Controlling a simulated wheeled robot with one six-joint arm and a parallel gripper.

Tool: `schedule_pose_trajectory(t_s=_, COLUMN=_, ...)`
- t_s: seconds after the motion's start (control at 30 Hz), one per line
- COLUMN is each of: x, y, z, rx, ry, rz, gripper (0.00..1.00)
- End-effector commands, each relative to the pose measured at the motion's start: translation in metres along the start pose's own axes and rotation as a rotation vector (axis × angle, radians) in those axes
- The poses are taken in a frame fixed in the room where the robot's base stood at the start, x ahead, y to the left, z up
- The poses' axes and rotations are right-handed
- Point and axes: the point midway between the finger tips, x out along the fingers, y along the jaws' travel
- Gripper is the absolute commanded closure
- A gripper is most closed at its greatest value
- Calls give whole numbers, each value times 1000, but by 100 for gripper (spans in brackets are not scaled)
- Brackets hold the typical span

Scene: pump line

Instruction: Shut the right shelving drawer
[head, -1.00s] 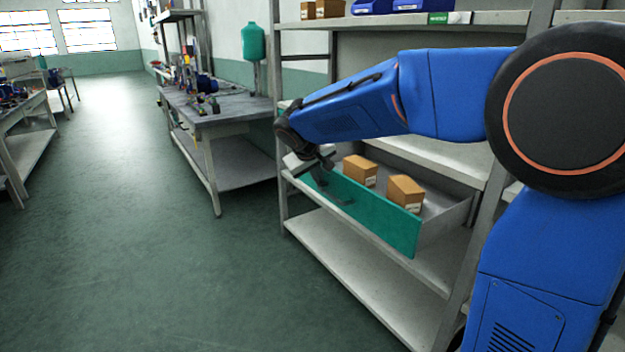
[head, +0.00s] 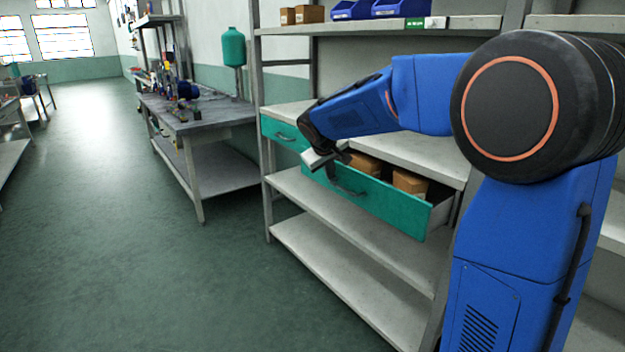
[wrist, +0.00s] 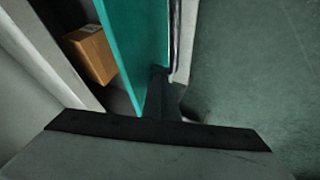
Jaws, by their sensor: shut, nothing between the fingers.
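Two brown cartons, a left one (head: 366,164) and a right one (head: 409,182), lie inside. My gripper (head: 331,172) is shut and empty at the left part of the drawer's front. In the wrist view its dark fingers (wrist: 159,92) are at the outer face of the teal front (wrist: 133,45); I cannot tell whether they touch it. One carton (wrist: 92,53) shows behind the front there.
A left teal drawer (head: 284,134) sits beside it and looks shut. Grey shelves (head: 340,285) lie below. Blue bins (head: 398,9) and small boxes (head: 302,14) stand above. A workbench (head: 195,122) is at the left. The green floor (head: 110,220) is clear.

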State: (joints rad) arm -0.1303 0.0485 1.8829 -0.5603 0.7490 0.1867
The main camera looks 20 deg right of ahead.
Motion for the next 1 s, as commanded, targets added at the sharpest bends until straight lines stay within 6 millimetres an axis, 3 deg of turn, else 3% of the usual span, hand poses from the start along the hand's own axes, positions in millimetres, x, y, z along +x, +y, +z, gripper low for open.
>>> schedule_pose_trajectory(t_s=0.2, x=27, y=51, z=1, rx=4, ry=-2, rz=1, gripper=100)
schedule_pose_trajectory(t_s=0.43, x=47, y=88, z=1, rx=3, ry=-2, rz=0, gripper=100)
schedule_pose_trajectory(t_s=0.7, x=58, y=108, z=0, rx=1, ry=-1, rz=0, gripper=100)
schedule_pose_trajectory(t_s=1.0, x=60, y=113, z=0, rx=0, ry=0, rz=2, gripper=100)
